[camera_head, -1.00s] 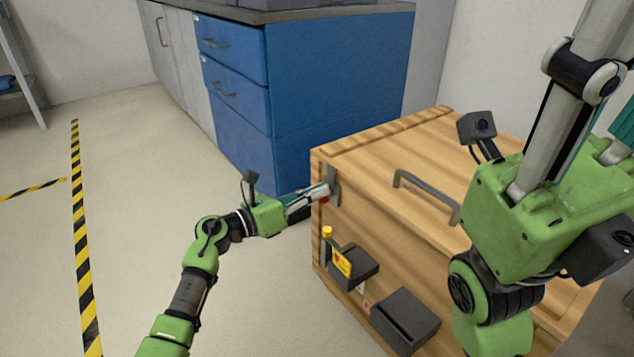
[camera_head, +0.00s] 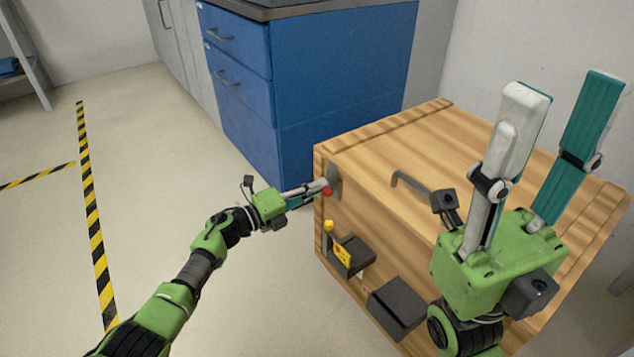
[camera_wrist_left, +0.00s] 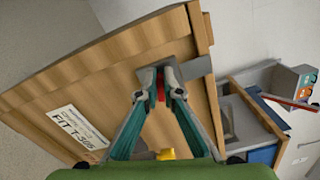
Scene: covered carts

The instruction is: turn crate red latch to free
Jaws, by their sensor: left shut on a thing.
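The wooden crate (camera_head: 400,150) stands right of centre in the head view, with a grey handle (camera_head: 410,182) on its lid. The red latch (camera_head: 327,191) is at the upper left of its front side, by a grey metal plate (camera_head: 335,180). My left gripper (camera_head: 322,187) is shut on the red latch. The left wrist view also shows the red latch (camera_wrist_left: 160,84) between the fingertips, in front of the grey plate (camera_wrist_left: 187,70); the fingers hide part of it. My right gripper (camera_head: 560,110) is open and empty, pointing up in front of the crate's right part.
Below the latch, the crate's front carries a dark box with a yellow-capped part (camera_head: 328,226) and a yellow tag (camera_head: 343,255). A dark bin (camera_head: 398,308) sits lower right. A blue cabinet (camera_head: 340,80) stands behind.

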